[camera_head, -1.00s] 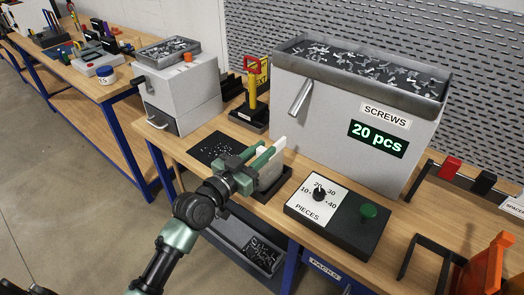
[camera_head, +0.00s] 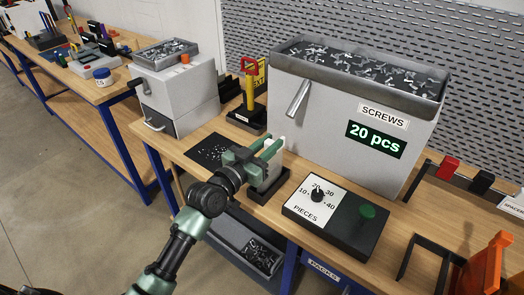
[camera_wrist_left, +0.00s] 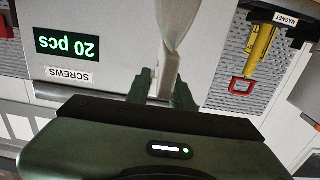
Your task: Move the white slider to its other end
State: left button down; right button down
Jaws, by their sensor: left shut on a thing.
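A pale grey block (camera_head: 267,180) on a black base stands at the bench's front edge. A small white piece (camera_head: 267,143), which looks like the white slider, shows at its top among my left gripper's green fingers. My left gripper (camera_head: 270,147) reaches over the block's top and is shut on that white piece. In the left wrist view a pale upright part (camera_wrist_left: 167,75) stands between the two green fingertips; motion blur or closeness hides its detail. The fingers cover most of the slider and its track in the head view. My right gripper is not in view.
The large screw hopper (camera_head: 340,120) reading "20 pcs" stands close behind. A pieces dial box (camera_head: 337,215) is to the right, and a dark mat with screws (camera_head: 210,152) to the left. A yellow-handled tool (camera_head: 249,92) stands behind the mat.

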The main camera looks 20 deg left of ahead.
pick_arm(q)
jog(key=shift+w+d, duration=0.1)
jog(key=shift+w, duration=0.15)
jog(key=shift+s, duration=0.1)
jog(key=c, duration=1.2)
grip_release()
jog(key=b+v, duration=0.2)
jog(key=v, duration=0.5)
jog(key=shift+s, duration=0.4)
